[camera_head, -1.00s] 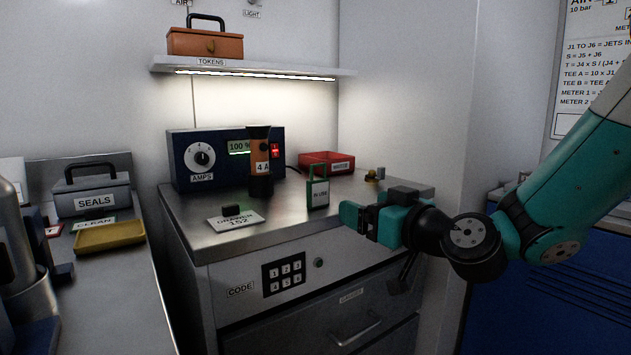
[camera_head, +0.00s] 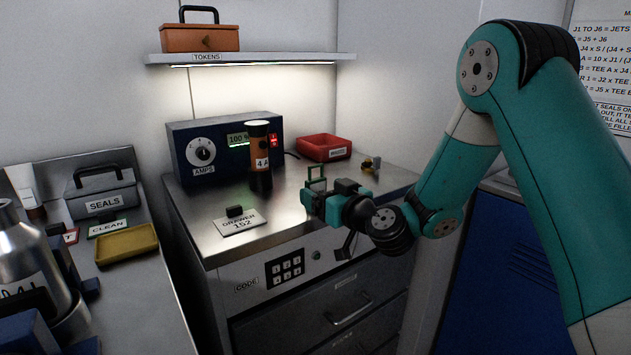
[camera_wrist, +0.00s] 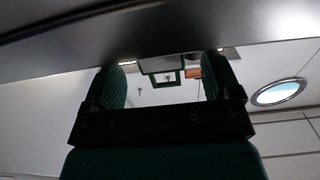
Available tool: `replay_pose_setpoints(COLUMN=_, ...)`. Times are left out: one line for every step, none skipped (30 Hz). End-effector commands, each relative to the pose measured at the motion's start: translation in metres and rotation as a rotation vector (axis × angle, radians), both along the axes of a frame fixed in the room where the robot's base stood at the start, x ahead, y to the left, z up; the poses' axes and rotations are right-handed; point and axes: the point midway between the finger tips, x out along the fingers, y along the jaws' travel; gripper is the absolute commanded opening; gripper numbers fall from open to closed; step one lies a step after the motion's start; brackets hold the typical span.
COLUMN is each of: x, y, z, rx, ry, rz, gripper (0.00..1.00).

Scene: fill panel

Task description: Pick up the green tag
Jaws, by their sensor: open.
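The green tag (camera_head: 317,185) stands upright on the steel counter near its front right edge. Its square green loop shows above my gripper, and most of its lower part is hidden behind the fingers. My gripper (camera_head: 314,203) is open in front of the tag, pointing left and away. In the wrist view the two dark green fingers of my gripper (camera_wrist: 171,85) are spread apart. A small green-edged frame shows between them, likely the tag's loop. I cannot tell whether the fingers touch the tag.
A drawer card (camera_head: 240,224) lies left of the tag on the counter (camera_head: 225,250). Behind stand an orange-black cylinder (camera_head: 260,158), a blue amps box (camera_head: 190,160) and a red tray (camera_head: 324,147). Small brass parts (camera_head: 371,164) lie at the right. A yellow tray (camera_head: 127,243) sits on the left bench.

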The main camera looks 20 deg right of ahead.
Motion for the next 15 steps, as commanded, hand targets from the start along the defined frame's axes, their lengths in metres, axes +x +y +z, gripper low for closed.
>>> replay_pose_setpoints(x=0.007, y=0.003, z=0.007, rx=0.0, ry=0.001, rz=0.003, gripper=0.83)
replay_pose_setpoints(x=0.011, y=0.004, z=0.007, rx=0.0, ry=0.001, rz=0.003, gripper=0.83)
replay_pose_setpoints(x=0.016, y=0.006, z=0.007, rx=0.0, ry=0.0, rz=0.002, gripper=0.83)
replay_pose_setpoints(x=0.02, y=0.007, z=0.007, rx=0.0, ry=0.0, rz=0.002, gripper=0.83)
replay_pose_setpoints(x=0.023, y=0.008, z=0.006, rx=0.0, ry=0.001, rz=0.002, gripper=0.83)
replay_pose_setpoints(x=0.027, y=0.009, z=0.006, rx=0.0, ry=-0.001, rz=0.002, gripper=0.83)
replay_pose_setpoints(x=0.029, y=0.01, z=0.005, rx=0.0, ry=0.0, rz=0.002, gripper=0.83)
replay_pose_setpoints(x=0.03, y=0.01, z=0.004, rx=0.0, ry=0.0, rz=0.001, gripper=0.83)
replay_pose_setpoints(x=0.032, y=0.011, z=0.003, rx=0.0, ry=-0.001, rz=0.001, gripper=0.83)
replay_pose_setpoints(x=0.033, y=0.011, z=0.003, rx=0.0, ry=-0.001, rz=0.001, gripper=0.83)
replay_pose_setpoints(x=0.033, y=0.011, z=0.002, rx=0.0, ry=-0.001, rz=0.0, gripper=0.83)
replay_pose_setpoints(x=0.033, y=0.011, z=0.002, rx=0.0, ry=-0.001, rz=0.0, gripper=0.83)
replay_pose_setpoints(x=0.033, y=0.011, z=0.001, rx=0.0, ry=-0.001, rz=0.0, gripper=0.83)
replay_pose_setpoints(x=0.033, y=0.01, z=0.001, rx=0.0, ry=-0.001, rz=0.0, gripper=0.83)
replay_pose_setpoints(x=0.033, y=0.01, z=0.001, rx=0.0, ry=-0.001, rz=0.0, gripper=0.83)
